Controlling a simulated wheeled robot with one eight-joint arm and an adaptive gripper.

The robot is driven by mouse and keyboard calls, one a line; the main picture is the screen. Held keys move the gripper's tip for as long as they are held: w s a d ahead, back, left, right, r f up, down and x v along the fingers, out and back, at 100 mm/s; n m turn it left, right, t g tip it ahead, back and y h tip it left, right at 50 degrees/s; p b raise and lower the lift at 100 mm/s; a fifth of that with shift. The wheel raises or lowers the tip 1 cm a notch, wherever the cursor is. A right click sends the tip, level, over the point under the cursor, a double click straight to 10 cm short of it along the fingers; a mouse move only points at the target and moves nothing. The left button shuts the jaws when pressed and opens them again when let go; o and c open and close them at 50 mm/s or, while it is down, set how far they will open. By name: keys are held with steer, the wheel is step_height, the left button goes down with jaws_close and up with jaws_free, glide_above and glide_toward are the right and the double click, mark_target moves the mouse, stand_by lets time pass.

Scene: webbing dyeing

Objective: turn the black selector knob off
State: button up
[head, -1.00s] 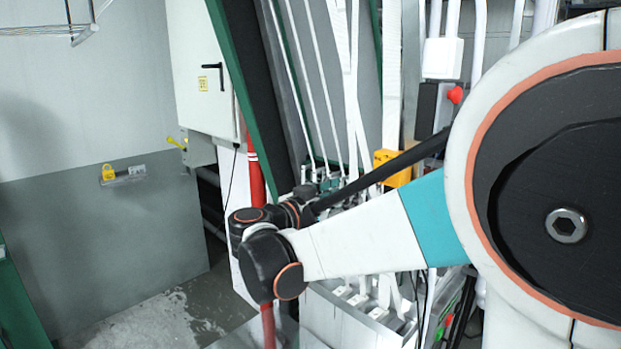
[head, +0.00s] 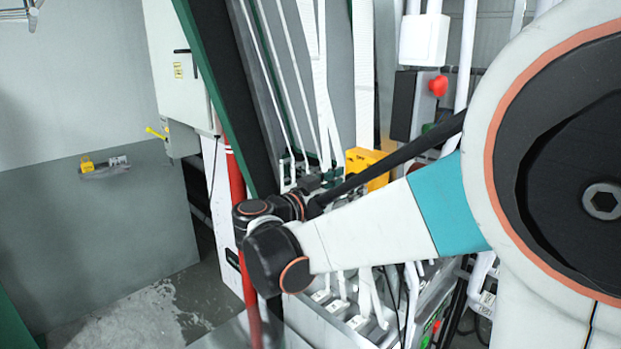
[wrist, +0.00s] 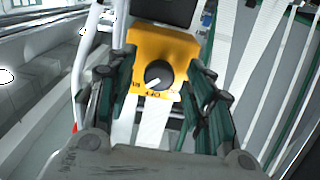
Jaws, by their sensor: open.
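The black selector knob (wrist: 159,75) sits on the front of a yellow box (wrist: 165,46) in the wrist view. A white pointer line on it slants toward the lower left. The word OFF shows on the box's edge below the knob, with another small marking to its left. My gripper (wrist: 151,73) is open, with one dark finger on each side of the knob and visible gaps between. I cannot tell how near the fingertips are in depth. In the head view the yellow box (head: 368,163) shows beyond my arm; its knob cannot be made out there.
White webbing straps (head: 362,70) run down beside the yellow box. A red mushroom button (head: 438,85) on a grey box stands to its right. A red pipe (head: 236,180) and a white cabinet (head: 180,65) stand to the left. Open floor (head: 150,315) lies at the lower left.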

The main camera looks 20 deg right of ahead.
steer(key=shift+s+a, duration=0.1)
steer(key=shift+a, duration=0.1)
steer(key=c, duration=1.1)
steer(key=shift+o, duration=0.2)
steer(key=shift+n, duration=0.3)
steer(key=shift+d+r+n+b, duration=0.1)
steer(key=shift+n+b, duration=1.3)
steer(key=shift+n, duration=2.6)
steer(key=o, duration=1.1)
steer(key=shift+c, duration=0.2)
